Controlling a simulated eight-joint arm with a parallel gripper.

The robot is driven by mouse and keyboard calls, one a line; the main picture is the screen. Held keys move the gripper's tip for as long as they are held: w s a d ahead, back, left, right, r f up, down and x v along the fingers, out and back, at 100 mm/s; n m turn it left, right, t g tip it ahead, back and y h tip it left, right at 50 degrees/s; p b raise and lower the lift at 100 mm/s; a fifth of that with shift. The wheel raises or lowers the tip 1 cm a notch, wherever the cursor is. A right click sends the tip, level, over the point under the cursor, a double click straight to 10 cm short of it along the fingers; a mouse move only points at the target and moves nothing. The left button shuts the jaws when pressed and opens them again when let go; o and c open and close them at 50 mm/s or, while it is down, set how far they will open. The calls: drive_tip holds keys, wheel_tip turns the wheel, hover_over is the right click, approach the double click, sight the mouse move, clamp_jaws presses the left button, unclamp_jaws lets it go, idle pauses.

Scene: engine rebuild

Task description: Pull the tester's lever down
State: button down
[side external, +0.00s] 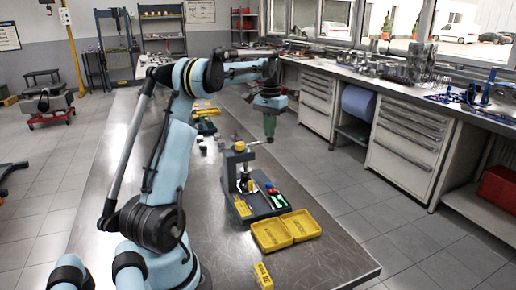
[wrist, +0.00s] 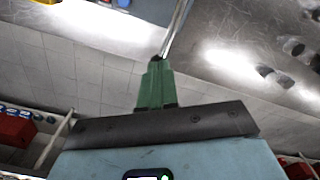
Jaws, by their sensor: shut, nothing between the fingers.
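The tester (side external: 230,172) is a dark grey upright stand on a flat base on the metal bench. Its lever (side external: 256,143) is a thin metal rod sticking out to the right from the top, roughly level. My gripper (side external: 270,139) points down at the lever's outer end, its green fingers shut and empty. In the wrist view, the green fingers (wrist: 157,64) are together, and a shiny rod (wrist: 178,28), which looks like the lever, runs up from their tips. I cannot tell whether the fingers touch it.
Small coloured parts sit on the tester's base (side external: 262,212). An open yellow case (side external: 286,231) lies in front, with a small yellow box (side external: 263,275) nearer. More parts lie farther back on the bench (side external: 110,190). Free floor is right of the bench.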

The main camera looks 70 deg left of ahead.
drive_tip(key=shift+w+f, duration=0.15)
drive_tip(key=shift+f, duration=1.15)
drive_tip(key=shift+r, duration=0.1)
wheel_tip(320, 180, up, 10)
drive_tip(key=shift+s, duration=0.35)
idle(0.9)
